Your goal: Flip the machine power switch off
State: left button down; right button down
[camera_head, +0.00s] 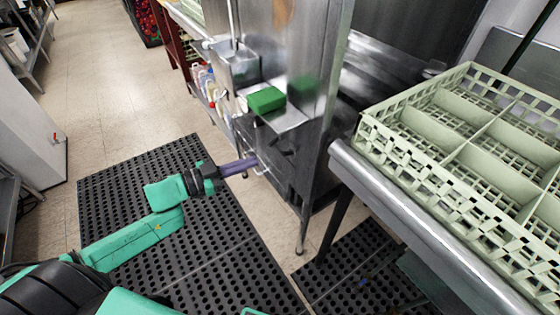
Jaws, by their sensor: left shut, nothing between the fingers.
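The stainless-steel dish machine (318,75) stands in the upper middle of the head view. A small ledge on its side carries a green block-shaped thing (266,99). Small dark fittings (283,147) show below the ledge; I cannot tell which of them, if any, is the power switch. My left gripper (252,161), with purple fingers, reaches in from the left and is shut and empty. Its tips are below the ledge, close to a small light handle-like part; I cannot tell whether they touch. My right gripper is not in view.
A pale green dish rack (452,155) sits on a steel counter (415,215) at the right. Black perforated mats (130,190) cover the floor before the machine. Several bottles stand on a low shelf behind. Tiled floor (105,80) is open at the upper left.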

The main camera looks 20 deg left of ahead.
aim_at(288, 153)
pick_arm(q)
jog(key=x, duration=1)
jog(key=shift+w+a+f, duration=0.1)
jog(key=shift+w, duration=0.15)
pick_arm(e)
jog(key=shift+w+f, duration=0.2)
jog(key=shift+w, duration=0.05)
pick_arm(q)
jog(key=shift+f+b, duration=0.1)
jog(key=shift+b, duration=0.25)
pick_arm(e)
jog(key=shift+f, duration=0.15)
